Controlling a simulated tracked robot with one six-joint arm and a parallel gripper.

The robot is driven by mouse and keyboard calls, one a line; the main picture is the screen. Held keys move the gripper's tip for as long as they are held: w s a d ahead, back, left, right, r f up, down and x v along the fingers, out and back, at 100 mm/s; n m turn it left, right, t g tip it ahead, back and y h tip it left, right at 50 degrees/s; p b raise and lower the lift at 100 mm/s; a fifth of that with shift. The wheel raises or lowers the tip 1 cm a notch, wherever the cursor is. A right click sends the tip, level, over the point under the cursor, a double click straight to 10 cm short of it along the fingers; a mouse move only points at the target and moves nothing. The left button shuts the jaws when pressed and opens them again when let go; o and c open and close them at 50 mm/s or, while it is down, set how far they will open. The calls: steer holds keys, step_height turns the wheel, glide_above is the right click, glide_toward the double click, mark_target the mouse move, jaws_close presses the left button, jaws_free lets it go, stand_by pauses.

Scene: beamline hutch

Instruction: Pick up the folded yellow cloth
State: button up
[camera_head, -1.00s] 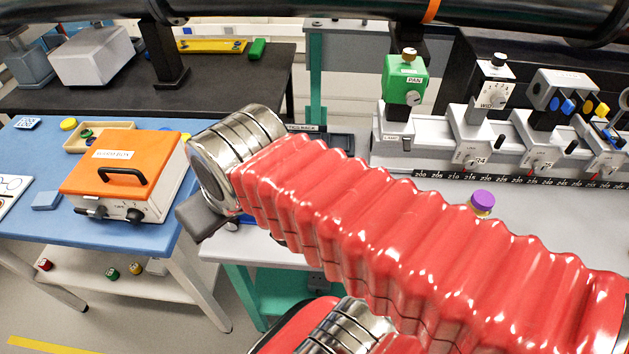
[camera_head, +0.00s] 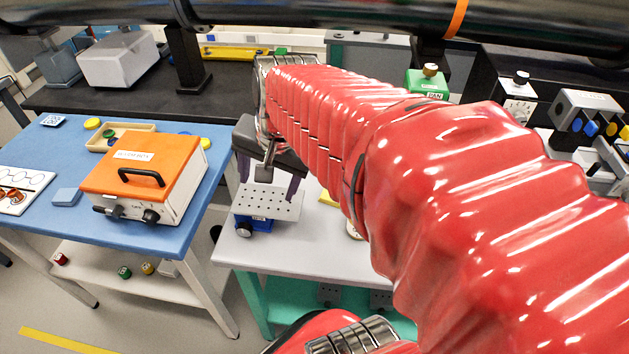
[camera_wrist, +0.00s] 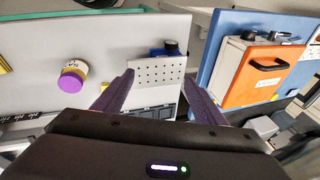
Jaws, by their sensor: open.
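A small yellow patch (camera_head: 327,199), which may be the folded yellow cloth, shows on the white bench beside my arm in the head view, mostly hidden by the arm.
The perforated plate (camera_head: 268,203) sits on a blue stage (camera_head: 252,225) at the bench's left end. A purple-capped jar (camera_wrist: 72,78) stands on the white bench (camera_head: 290,255). An orange-lidded box (camera_head: 147,170) is on the blue table (camera_head: 60,222). A black bench (camera_head: 110,103) lies behind.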

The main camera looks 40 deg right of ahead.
steer(key=s+d+f+m, duration=0.1)
steer(key=d+f+m, duration=0.3)
steer(key=d+m, duration=0.5)
steer(key=d+f+m+y, duration=0.1)
steer(key=d+f+m, duration=0.3)
steer(key=d+m, duration=0.6)
steer(key=d, duration=0.5)
steer(key=shift+s+f+g+y, duration=0.15)
steer(key=shift+s+g+y, duration=0.15)
steer(key=shift+s+g, duration=0.1)
steer(key=shift+a, duration=0.1)
steer(key=shift+x, duration=4.3)
steer(key=shift+a+x, duration=0.15)
steer(key=shift+x, duration=1.15)
steer(key=shift+a+x, duration=0.15)
steer(key=shift+x, duration=1.15)
